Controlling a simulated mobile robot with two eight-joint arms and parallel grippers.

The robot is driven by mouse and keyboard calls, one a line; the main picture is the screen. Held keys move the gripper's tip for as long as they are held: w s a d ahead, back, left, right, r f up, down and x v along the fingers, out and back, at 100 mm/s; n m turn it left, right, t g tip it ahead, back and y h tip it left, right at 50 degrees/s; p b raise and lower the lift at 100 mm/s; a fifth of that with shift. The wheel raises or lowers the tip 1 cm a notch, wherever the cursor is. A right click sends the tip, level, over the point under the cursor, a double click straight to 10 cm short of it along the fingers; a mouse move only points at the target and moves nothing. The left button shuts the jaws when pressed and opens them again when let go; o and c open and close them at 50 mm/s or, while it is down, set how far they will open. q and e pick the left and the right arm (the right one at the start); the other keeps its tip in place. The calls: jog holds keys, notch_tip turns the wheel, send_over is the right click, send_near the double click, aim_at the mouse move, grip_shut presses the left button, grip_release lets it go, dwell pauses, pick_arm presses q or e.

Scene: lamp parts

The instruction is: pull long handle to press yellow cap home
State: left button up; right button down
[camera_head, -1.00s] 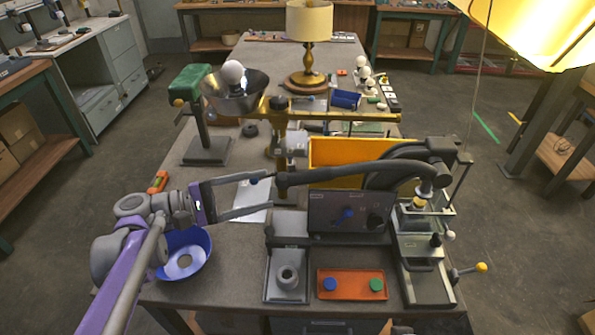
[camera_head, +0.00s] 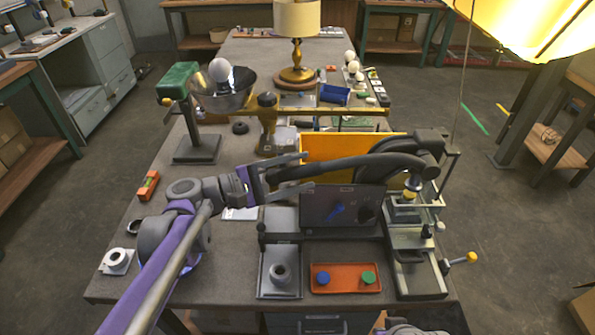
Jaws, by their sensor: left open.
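The long dark handle (camera_head: 345,166) runs left from the press on the right side of the bench, roughly level, ending in a knob. My left gripper (camera_head: 307,170) is open at the handle's left end, one finger on the far side and one on the near side. I cannot tell whether the fingers touch it. The small yellow cap (camera_head: 409,195) sits under the press head (camera_head: 413,181), above the press's metal base; how deeply it is seated is too small to tell.
A grey panel (camera_head: 318,210) stands just below the handle, and a yellow bin (camera_head: 345,147) stands behind it. In front are an orange tray (camera_head: 345,287) with a blue and a green button and a grey fixture (camera_head: 280,290). A yellow-tipped lever (camera_head: 471,257) juts right.

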pick_arm(q)
jog(key=shift+c, duration=0.3)
grip_shut()
dwell(1.1)
